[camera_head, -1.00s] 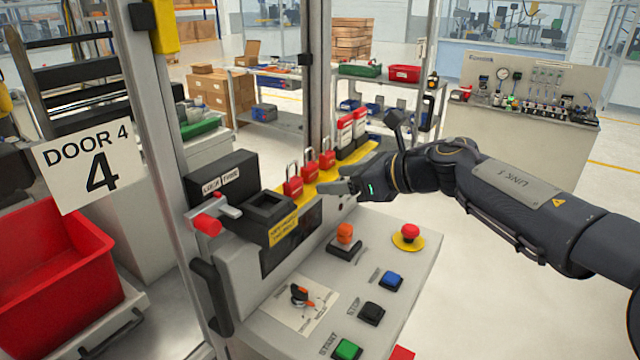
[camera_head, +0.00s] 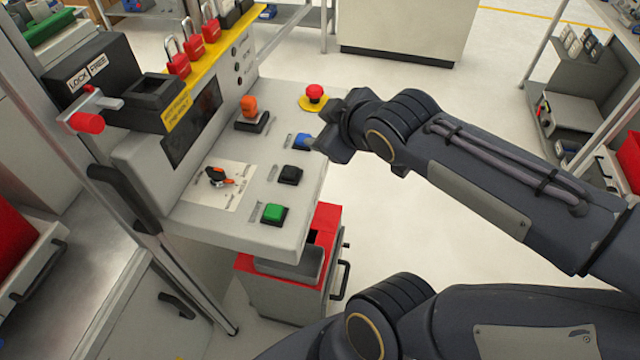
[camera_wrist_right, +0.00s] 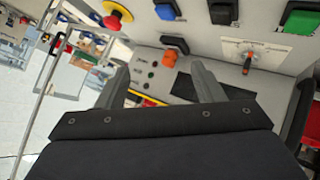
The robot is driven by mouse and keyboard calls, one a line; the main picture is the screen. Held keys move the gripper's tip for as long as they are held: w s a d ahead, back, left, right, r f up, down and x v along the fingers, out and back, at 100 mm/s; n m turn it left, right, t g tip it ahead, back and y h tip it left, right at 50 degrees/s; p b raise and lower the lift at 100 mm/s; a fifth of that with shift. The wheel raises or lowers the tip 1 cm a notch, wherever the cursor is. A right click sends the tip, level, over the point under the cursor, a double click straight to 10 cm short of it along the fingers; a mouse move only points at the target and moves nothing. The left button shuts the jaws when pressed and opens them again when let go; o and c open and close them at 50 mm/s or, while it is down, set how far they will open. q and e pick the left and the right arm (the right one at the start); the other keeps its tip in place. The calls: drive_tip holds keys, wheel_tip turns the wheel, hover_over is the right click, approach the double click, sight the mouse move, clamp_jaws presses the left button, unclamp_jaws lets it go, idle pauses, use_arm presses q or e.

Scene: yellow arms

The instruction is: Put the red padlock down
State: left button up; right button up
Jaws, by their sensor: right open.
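Several red padlocks stand upright in a row on the yellow strip at the back of the control panel (camera_head: 290,215). In the head view the nearest padlock (camera_head: 178,64) is at the left, with a second padlock (camera_head: 194,48) and a third padlock (camera_head: 211,31) behind it. My right gripper (camera_head: 328,146) is beside the blue button at the panel's right edge, apart from the padlocks. In the right wrist view its two fingers (camera_wrist_right: 160,72) are spread with nothing between them. My left gripper is out of view.
A red-handled lever (camera_head: 87,122) juts out at left. A red bin (camera_head: 326,218) sits below the panel.

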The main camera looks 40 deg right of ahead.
drive_tip(key=s+a+f+m+g+y, duration=0.4)
drive_tip(key=s+a+f+m+y, duration=0.1)
drive_tip(key=s+a+f, duration=0.4)
drive_tip(key=shift+s+a+m+g, duration=0.4)
drive_tip(key=shift+s+a+m, duration=0.3)
drive_tip(key=shift+s+m, duration=0.35)
drive_tip(key=shift+s, duration=0.1)
